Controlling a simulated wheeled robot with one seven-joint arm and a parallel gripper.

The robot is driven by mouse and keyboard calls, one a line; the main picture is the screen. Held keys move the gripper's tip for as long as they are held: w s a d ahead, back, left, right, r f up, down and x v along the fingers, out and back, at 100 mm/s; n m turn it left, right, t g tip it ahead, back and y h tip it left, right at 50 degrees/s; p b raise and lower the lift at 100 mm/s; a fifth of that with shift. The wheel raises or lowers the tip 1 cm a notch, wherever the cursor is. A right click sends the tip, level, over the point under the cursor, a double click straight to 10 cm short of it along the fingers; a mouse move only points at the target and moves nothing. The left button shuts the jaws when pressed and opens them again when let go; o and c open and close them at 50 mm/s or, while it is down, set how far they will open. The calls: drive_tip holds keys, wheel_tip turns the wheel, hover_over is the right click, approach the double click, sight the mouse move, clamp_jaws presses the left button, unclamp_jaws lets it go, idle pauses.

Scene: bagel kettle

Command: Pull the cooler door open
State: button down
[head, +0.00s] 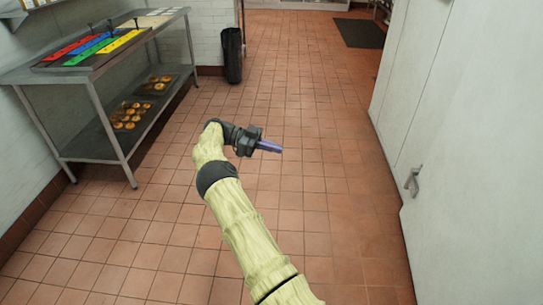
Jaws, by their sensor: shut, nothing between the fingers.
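The cooler door (468,190) is a large pale panel on the right side of the head view and appears closed. Its small metal handle (412,181) sits low near the door's left edge. My gripper (279,149) is shut and empty, with its bluish fingers pointing right. It is over the open floor, to the left of the handle and well apart from it. My arm reaches up from the bottom of the view.
A metal table (100,78) with coloured boards on top and bagels on its lower shelf stands at the left. A black bin (232,55) is against the back wall. A dark mat (360,33) lies far right. The tiled floor (300,90) between is clear.

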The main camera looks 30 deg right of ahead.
drive_tip(key=w+d+r+n+t+h, duration=0.3)
drive_tip(key=d+r+n+t, duration=0.2)
drive_tip(key=r+t, duration=0.25)
drive_tip(key=w+d+r+n+t+h, duration=0.2)
drive_tip(key=w+d+r+n+t, duration=0.1)
drive_tip(key=d+r+n+t, duration=0.35)
drive_tip(key=s+a+f+n+t+y, duration=0.2)
drive_tip(key=a+n+y, duration=0.15)
drive_tip(key=a, duration=0.35)
drive_tip(key=s+a+f+n+t+y, duration=0.2)
drive_tip(key=a+f+t+y, duration=0.1)
drive_tip(key=a+y, duration=0.3)
drive_tip(key=s+a+f+n+t+y, duration=0.2)
drive_tip(key=s+a+n+y, duration=0.15)
drive_tip(key=a, duration=0.45)
drive_tip(key=s+a+f+n+g+y, duration=0.2)
drive_tip(key=s+a, duration=0.3)
drive_tip(key=s, duration=0.7)
drive_tip(key=s+a+f+n+g+y, duration=0.1)
drive_tip(key=s+a+f+n+g, duration=0.2)
drive_tip(key=s, duration=0.9)
drive_tip(key=a+f+g, duration=0.1)
drive_tip(key=a+g, duration=0.1)
drive_tip(key=a, duration=0.1)
drive_tip(key=shift+f+n+y, duration=0.35)
drive_tip(key=shift+y, duration=0.05)
